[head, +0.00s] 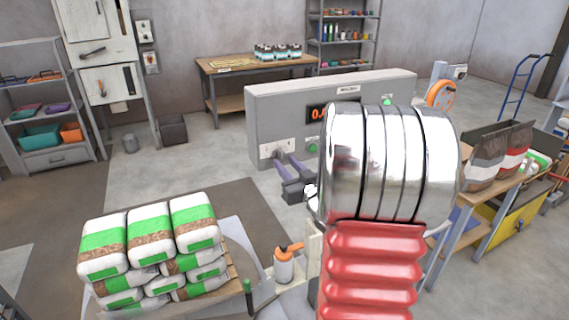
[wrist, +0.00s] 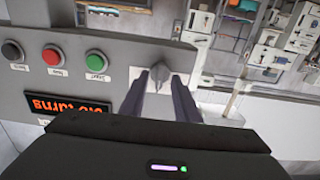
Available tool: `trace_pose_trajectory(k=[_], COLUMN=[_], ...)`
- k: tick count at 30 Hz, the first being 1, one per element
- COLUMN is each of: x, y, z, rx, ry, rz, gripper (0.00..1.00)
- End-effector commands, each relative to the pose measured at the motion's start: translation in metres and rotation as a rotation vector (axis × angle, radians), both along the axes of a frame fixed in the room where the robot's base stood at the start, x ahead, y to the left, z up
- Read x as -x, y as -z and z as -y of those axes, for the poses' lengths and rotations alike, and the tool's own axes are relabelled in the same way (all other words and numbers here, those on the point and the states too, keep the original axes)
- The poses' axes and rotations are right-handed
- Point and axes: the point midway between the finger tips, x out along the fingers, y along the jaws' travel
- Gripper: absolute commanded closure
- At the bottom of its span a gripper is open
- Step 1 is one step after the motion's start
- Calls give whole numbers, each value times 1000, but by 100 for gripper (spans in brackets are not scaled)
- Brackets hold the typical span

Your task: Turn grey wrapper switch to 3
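The wrapper control box (head: 300,95) is a long grey panel. At its left end is a white plate (head: 270,149), which also shows in the wrist view (wrist: 150,72). On that plate sits a small grey switch knob (wrist: 160,71), pointed in shape; its numbers are not readable. My gripper (head: 282,160) is in front of the plate. In the wrist view its two fingers (wrist: 161,80) are apart, with the knob between or just beyond their tips. I cannot tell whether they touch it. In the head view the knob is hidden.
Beside the switch are a green button (wrist: 96,62), a red button (wrist: 51,56) and a black button (wrist: 12,51). An orange-lit display (wrist: 70,106) reads turns. Stacked bags (head: 150,245) and an orange-topped bottle (head: 286,263) stand at front left.

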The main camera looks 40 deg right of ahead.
Motion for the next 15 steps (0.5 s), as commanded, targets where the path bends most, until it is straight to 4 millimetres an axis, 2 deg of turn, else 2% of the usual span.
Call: trace_pose_trajectory(k=[15], x=[86], y=[1], z=[-25], rx=[1], ry=[2], rz=[-1], gripper=[71])
